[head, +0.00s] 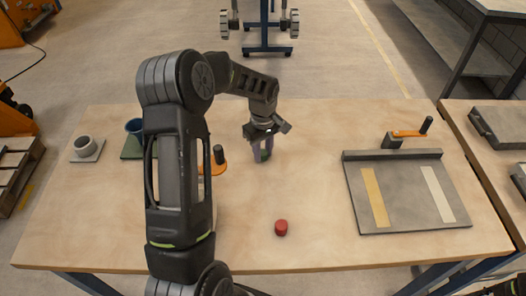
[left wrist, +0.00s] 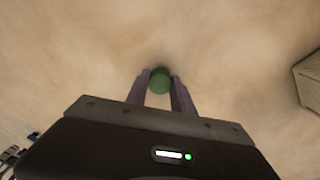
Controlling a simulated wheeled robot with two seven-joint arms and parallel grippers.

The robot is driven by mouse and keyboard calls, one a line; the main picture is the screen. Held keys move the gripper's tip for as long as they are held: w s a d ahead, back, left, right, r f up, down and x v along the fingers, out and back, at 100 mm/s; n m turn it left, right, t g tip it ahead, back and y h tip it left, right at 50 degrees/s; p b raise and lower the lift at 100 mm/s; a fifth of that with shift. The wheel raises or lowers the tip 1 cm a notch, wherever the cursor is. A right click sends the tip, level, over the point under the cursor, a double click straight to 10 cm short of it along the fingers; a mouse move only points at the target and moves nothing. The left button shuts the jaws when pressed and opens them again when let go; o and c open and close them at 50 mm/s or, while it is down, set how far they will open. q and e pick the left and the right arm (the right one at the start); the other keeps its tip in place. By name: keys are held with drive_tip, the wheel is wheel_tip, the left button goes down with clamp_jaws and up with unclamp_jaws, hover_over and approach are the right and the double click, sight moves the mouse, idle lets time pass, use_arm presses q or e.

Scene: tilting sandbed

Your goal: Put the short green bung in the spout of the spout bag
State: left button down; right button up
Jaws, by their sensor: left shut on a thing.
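My left gripper (head: 263,156) points down over the middle of the table, its purple fingers shut on the short green bung (head: 265,155). In the left wrist view the bung (left wrist: 160,80) shows as a round green top between the fingertips (left wrist: 160,82). I cannot tell whether it touches the table. I cannot make out a spout bag in either view; my left arm hides part of the table's left half. My right gripper is not in view.
A red bung (head: 281,228) stands near the front. An orange lever (head: 217,168) shows beside my arm. A grey board (head: 407,207) lies right.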

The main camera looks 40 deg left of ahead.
sight(263, 153)
use_arm(q)
drive_tip(key=c, duration=1.1)
unclamp_jaws()
drive_tip(key=shift+f, duration=0.1)
wheel_tip(263, 153, up, 12)
drive_tip(key=p, duration=0.7)
drive_tip(key=shift+r, duration=0.2)
drive_tip(key=shift+o, duration=0.5)
